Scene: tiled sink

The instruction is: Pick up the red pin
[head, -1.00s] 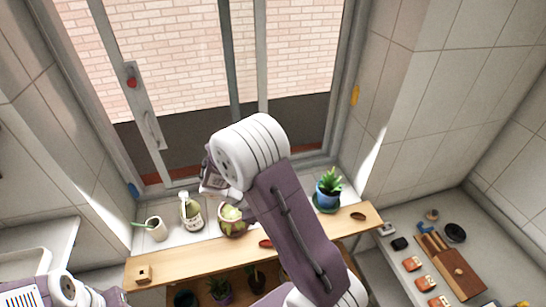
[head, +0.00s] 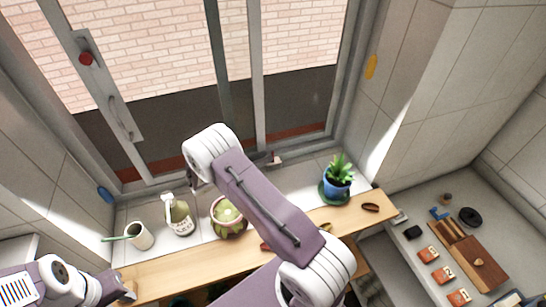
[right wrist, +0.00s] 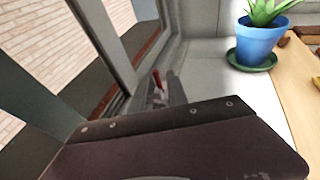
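A small dark-red upright piece (right wrist: 157,78), which may be the red pin, shows beyond the dark plate of my right wrist. It also shows small in the head view (head: 275,156), by the window sill. My right gripper (head: 262,160) is mostly hidden behind my right forearm; I cannot tell whether its fingers touch this piece or how wide they are. Another small red thing (head: 265,246) lies on the wooden shelf (head: 180,267), partly covered by the arm. My left gripper (head: 122,291) is at the shelf's left end, its fingers unclear.
A white cup (head: 140,236), a bottle (head: 180,217), a green round pot (head: 229,217) and a blue plant pot (head: 337,188) stand on the sill. The window frame is close to my right wrist. A counter at right holds a wooden board (head: 480,262).

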